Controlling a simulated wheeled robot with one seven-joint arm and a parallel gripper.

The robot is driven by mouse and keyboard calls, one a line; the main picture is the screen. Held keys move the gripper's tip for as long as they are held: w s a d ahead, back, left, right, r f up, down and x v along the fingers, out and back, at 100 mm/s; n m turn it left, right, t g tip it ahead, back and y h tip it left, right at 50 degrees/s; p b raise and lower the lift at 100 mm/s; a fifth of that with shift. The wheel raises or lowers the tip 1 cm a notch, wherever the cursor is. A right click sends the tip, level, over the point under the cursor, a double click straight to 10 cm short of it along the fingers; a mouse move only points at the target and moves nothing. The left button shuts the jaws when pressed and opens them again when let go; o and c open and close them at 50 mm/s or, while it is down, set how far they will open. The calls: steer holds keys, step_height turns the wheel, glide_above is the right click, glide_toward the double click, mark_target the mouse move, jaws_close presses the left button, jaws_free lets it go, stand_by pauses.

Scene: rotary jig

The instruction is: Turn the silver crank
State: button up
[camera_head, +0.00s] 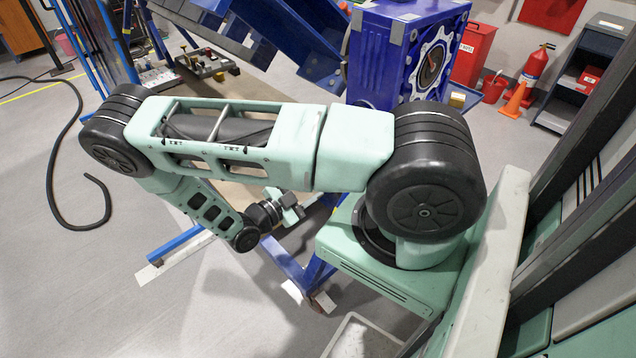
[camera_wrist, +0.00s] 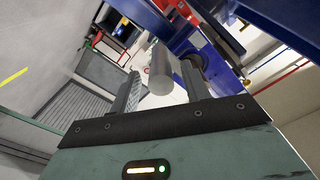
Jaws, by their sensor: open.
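The silver crank's handle, a smooth grey cylinder (camera_wrist: 160,76), shows in the wrist view with its round end toward me. My gripper (camera_wrist: 158,84) is open, and the cylinder appears between its two fingers. The wrist view does not clearly show how deep between the fingers it lies, and no contact can be made out. In the head view my gripper (camera_head: 291,211) is small, below my arm's upper link. I cannot make out the crank in the head view.
A blue jig housing with a toothed ring (camera_head: 431,67) stands behind my arm. Blue frame beams (camera_head: 305,45) slope beside it. A workbench with tools (camera_head: 207,63) is at the back left. A black cable (camera_head: 62,196) lies on open floor at left.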

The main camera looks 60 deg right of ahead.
steer(key=b+v, duration=0.2)
steer(key=v, duration=1.1)
steer(key=shift+s, duration=0.15)
